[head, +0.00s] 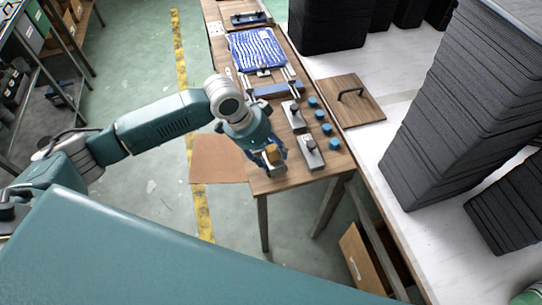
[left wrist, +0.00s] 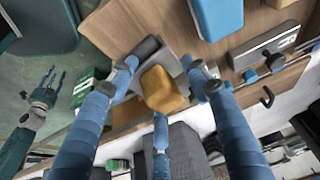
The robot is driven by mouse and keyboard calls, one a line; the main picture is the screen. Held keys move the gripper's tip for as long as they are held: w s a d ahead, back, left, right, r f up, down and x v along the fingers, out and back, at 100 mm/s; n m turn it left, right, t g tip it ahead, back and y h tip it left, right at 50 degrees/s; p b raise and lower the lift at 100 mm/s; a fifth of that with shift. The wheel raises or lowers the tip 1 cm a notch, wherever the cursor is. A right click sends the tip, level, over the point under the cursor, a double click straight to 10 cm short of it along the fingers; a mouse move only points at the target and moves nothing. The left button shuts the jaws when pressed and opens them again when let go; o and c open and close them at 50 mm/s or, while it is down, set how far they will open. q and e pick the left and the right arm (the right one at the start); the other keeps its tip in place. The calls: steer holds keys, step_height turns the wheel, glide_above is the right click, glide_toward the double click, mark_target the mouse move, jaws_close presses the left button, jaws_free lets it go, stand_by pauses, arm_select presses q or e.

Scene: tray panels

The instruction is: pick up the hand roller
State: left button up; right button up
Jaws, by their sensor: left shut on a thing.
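My left gripper (head: 270,158) is over the near end of the wooden table. In the left wrist view its blue fingers (left wrist: 163,85) are shut around an ochre block-like part, which I take for the hand roller's handle (left wrist: 165,88). The hand roller also shows as a small ochre patch in the head view (head: 272,155). A grey piece and a dark rounded end show beside the ochre part; the fingers hide much of it. I cannot tell whether it touches the table. My right gripper (left wrist: 46,92) shows small in the left wrist view, its fingers apart and empty.
Grey blocks with black knobs (head: 310,152) and several blue round pieces (head: 327,129) stand close by on the wooden table (head: 290,178). Further back are a clamp rail and a blue-white cloth (head: 256,50). A wooden board with a handle (head: 352,98) and tall black stacks (head: 455,90) are to the right.

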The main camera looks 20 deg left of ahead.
arm_select(q)
step_height(320, 180, up, 18)
steer(key=b, duration=0.1)
